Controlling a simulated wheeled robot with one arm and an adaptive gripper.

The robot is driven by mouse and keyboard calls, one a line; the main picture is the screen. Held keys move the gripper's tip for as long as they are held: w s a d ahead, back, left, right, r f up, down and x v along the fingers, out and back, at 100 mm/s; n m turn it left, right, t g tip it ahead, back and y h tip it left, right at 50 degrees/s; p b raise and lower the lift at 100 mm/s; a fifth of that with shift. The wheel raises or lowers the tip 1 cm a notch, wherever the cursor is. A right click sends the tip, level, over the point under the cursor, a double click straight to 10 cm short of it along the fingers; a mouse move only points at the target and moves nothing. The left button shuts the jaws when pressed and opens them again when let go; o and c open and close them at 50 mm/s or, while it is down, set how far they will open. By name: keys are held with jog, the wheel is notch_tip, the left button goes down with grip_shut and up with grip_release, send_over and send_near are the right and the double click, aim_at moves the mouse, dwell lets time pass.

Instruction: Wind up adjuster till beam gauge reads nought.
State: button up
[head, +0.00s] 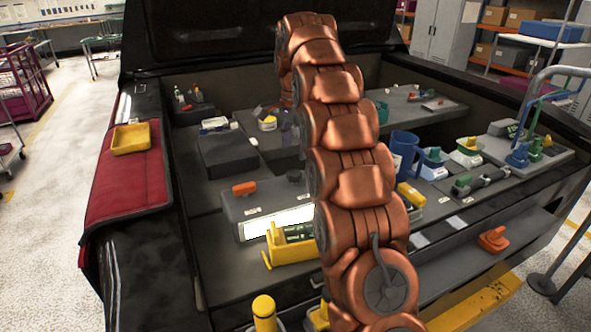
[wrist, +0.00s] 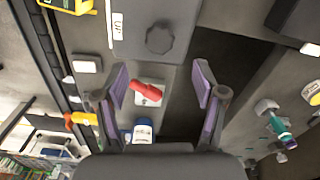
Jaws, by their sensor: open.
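My gripper (wrist: 160,68) is open, its two purple-padded fingers spread wide and nothing held between them. In the wrist view a red handle (wrist: 146,92) on a small pale plate (wrist: 151,102) shows between the fingers, nearer the left one; I cannot tell the distance. A blue and white device (wrist: 143,131) sits just below it in the picture. A dark many-sided knob (wrist: 160,38) lies on the grey surface beyond the fingertips. I cannot tell which part is the adjuster or which is the beam gauge, and no reading is legible. In the head view my arm hides much of the middle.
In the head view a yellow tray (head: 131,138) rests on the red fender cover (head: 122,182). A yellow-framed device (head: 290,245), a blue mug (head: 404,152) and an orange item (head: 493,239) stand around my arm. A dark recess (wrist: 228,75) lies beside the right finger.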

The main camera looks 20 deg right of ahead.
aim_at(295, 172)
notch_tip(295, 172, down, 2)
jog(key=shift+f+b, duration=0.2)
jog(key=shift+b, duration=0.1)
jog(key=shift+f+p, duration=1.1)
jog(key=shift+f, duration=1.45)
jog(key=shift+c, duration=0.3)
jog(key=c, duration=1.1)
jog(key=shift+n+b, duration=0.4)
jog(key=shift+b, duration=0.15)
